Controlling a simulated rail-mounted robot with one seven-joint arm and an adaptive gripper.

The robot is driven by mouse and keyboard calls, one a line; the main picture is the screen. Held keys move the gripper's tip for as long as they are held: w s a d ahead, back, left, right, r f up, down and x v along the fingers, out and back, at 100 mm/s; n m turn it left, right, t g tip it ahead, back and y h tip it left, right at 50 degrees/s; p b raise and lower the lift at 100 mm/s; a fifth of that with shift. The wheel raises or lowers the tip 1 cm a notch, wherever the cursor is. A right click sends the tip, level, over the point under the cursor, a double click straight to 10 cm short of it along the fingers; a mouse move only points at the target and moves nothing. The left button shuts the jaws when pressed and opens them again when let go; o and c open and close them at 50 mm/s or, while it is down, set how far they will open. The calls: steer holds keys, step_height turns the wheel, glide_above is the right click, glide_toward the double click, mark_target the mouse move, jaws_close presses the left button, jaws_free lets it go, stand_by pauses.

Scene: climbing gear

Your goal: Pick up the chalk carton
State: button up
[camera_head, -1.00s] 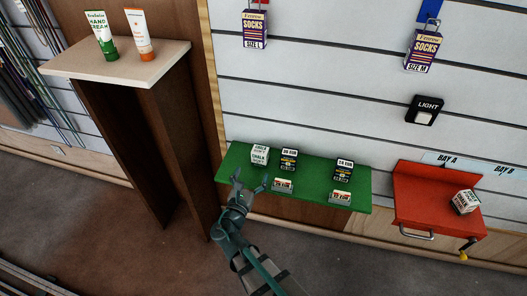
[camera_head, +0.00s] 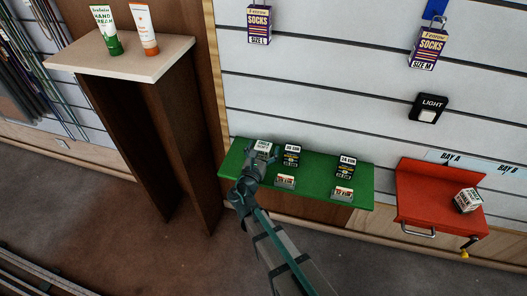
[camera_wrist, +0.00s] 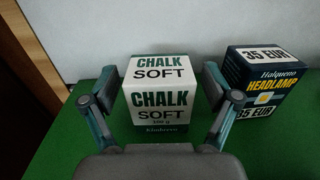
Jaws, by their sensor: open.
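The chalk carton (camera_wrist: 158,98) is a white box with a dark green base and "CHALK SOFT" lettering. It stands upright on the green shelf (camera_head: 222,170), at its left end. In the head view only the top of the carton (camera_head: 263,146) shows above my gripper (camera_head: 262,155). In the wrist view my gripper (camera_wrist: 158,85) is open, with one finger on each side of the carton. A small gap shows on both sides, so the fingers do not appear to touch it.
A dark headlamp box (camera_wrist: 263,82) stands close to the right of my right finger. Another dark box (camera_head: 346,166) and price holders (camera_head: 285,182) are on the shelf. A tall wooden stand (camera_head: 150,130) is left.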

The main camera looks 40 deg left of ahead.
steer(key=c, duration=1.3)
steer(key=shift+r, duration=0.2)
steer(key=shift+r, duration=0.45)
steer(key=s+d+r+p, duration=0.3)
steer(key=r, duration=0.1)
steer(key=s+d+r+p, duration=0.3)
steer(key=r, duration=0.1)
steer(key=s+d+r+p, duration=0.3)
steer(key=s+r, duration=0.1)
steer(key=shift+d, duration=0.35)
